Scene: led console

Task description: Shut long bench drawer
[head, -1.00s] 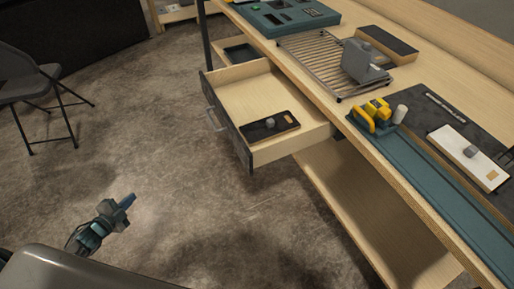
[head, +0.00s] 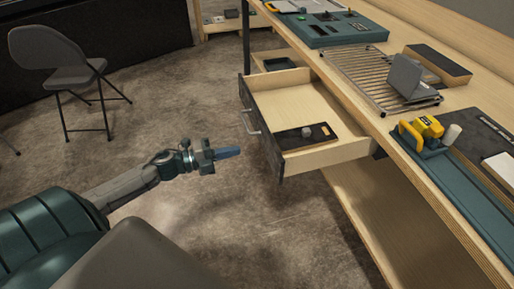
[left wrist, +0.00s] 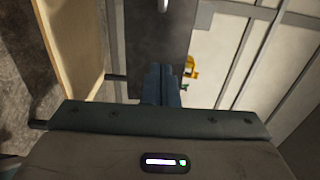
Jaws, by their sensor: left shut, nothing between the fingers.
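The long bench drawer (head: 297,103) stands pulled out from under the workbench, with a dark front panel and pale wooden sides. Its metal handle (head: 251,122) is on the front. A dark board with a small grey knob (head: 306,133) lies inside. My left gripper (head: 229,152) is shut and empty, a little to the left of the drawer front and apart from it in the head view. In the left wrist view its closed fingers (left wrist: 161,84) point toward a dark panel (left wrist: 158,45) with a metal handle at the top. My right gripper is not in view.
The workbench (head: 350,107) holds a wire rack (head: 361,75), a yellow tool (head: 421,131) and a teal tray (head: 449,185). A folding chair (head: 62,55) stands at the left.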

